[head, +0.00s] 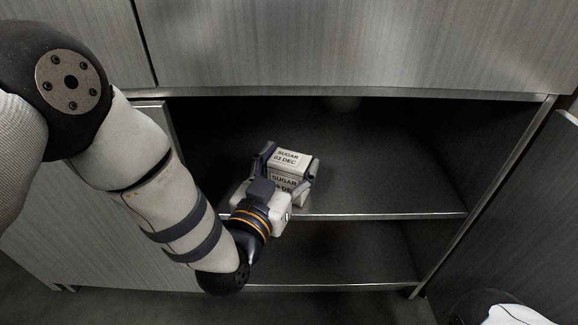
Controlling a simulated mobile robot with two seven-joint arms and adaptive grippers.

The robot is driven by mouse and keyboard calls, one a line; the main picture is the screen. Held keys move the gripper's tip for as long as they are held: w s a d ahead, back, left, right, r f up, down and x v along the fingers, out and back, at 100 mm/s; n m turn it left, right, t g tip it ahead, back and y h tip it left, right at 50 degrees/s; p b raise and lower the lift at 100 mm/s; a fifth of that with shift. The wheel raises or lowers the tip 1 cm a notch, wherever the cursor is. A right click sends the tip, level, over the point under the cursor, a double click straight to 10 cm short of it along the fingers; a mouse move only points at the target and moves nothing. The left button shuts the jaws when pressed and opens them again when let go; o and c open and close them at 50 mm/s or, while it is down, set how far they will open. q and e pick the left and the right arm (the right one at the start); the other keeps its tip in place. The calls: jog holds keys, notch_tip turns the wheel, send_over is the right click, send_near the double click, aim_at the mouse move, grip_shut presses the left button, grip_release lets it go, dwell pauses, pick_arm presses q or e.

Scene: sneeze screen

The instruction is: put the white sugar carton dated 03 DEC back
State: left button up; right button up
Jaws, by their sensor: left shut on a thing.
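The white sugar carton (290,159), labelled SUGAR 03 DEC on its top and front, is inside the open cabinet, over the front part of the upper shelf (390,213). My left gripper (288,172) is shut on the carton, with a finger on each of its sides. The gripper's body hides the carton's lower front, so I cannot tell whether its base touches the shelf. My right gripper is not in view.
The upper shelf is bare to the right of the carton. A lower shelf (340,287) lies below it. An open door (530,210) stands at the right. Grey cabinet fronts (350,45) overhang the opening. The cabinet's back is dark.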

pick_arm(q)
jog(key=o, duration=1.3)
jog(key=shift+f, duration=0.1)
jog(key=shift+o, duration=0.2)
jog(key=shift+r, duration=0.2)
jog(key=p+v, duration=0.3)
jog(key=v, duration=0.9)
jog(key=shift+p, duration=0.35)
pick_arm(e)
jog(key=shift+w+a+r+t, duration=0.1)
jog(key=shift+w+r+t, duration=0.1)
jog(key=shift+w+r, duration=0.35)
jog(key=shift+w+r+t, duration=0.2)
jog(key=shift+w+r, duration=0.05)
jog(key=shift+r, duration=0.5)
